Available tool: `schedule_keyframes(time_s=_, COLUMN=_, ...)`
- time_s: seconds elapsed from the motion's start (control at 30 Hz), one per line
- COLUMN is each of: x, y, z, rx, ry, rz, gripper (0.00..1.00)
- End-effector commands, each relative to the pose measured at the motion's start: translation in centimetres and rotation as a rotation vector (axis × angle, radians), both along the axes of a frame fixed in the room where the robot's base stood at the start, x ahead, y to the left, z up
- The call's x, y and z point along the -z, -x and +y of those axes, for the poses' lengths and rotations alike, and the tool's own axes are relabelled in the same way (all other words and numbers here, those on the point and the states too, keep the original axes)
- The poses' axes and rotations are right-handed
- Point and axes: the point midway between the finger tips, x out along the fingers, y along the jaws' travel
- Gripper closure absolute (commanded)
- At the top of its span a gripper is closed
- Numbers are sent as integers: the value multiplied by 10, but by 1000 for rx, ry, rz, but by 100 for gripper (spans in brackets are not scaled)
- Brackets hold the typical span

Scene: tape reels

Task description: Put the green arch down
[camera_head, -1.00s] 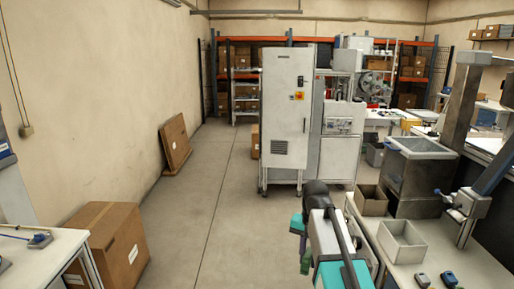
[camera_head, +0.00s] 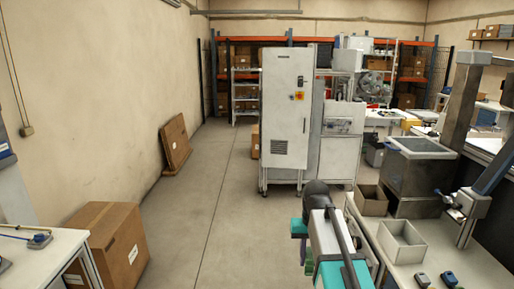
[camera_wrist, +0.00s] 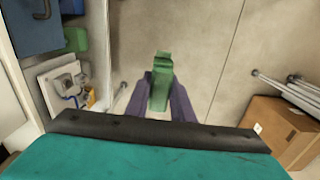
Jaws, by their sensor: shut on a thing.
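The green arch (camera_wrist: 161,82) is in the middle of the wrist view, gripped between the two purple fingers of my gripper (camera_wrist: 160,97). It is held up over the bare floor, with no surface touching it that I can see. In the head view the arch (camera_head: 299,228) shows as a small green piece at the left side of my arm. My gripper (camera_head: 304,246) is mostly hidden there behind the wrist. The far ends of the arch's legs cannot be made out.
A workbench (camera_head: 440,262) with grey open bins (camera_head: 402,242) stands right of my arm. A cardboard box (camera_head: 118,240) and a white table (camera_head: 50,262) are at the left. A white cabinet (camera_head: 287,110) stands ahead. The concrete floor (camera_head: 215,215) between is clear.

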Motion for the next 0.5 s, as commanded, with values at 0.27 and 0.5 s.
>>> schedule_keyframes(time_s=0.27, x=0, y=0, z=0, rx=-262, ry=0, rz=0, gripper=100)
schedule_keyframes(time_s=0.5, x=0, y=0, z=0, rx=-457, ry=0, rz=0, gripper=100)
